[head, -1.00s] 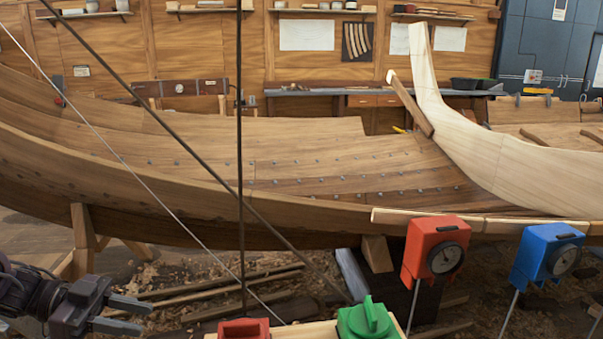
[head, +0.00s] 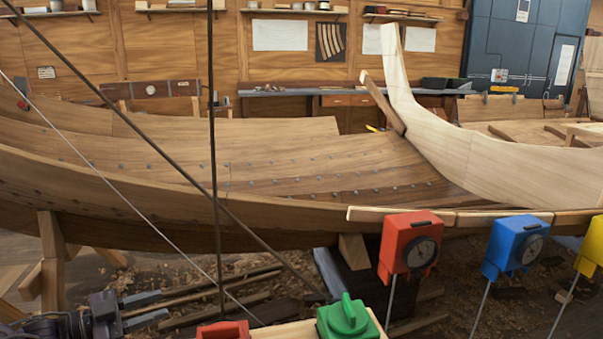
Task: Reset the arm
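My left gripper (head: 146,308) is at the lower left of the head view, its two grey fingers apart with nothing between them. It hangs in front of the shavings-covered floor, below the wooden hull (head: 200,210), and appears apart from everything. My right gripper is not in view. A red box with a dial (head: 410,244), a blue box with a dial (head: 515,246) and a partly cut-off yellow box (head: 591,248) stand on thin rods at the right.
A green knobbed block (head: 348,318) and a red block (head: 223,330) sit at the bottom centre by a pale board. A dark pole (head: 213,150) and slanting lines cross in front of the hull. Wooden props (head: 52,250) and loose planks lie below it.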

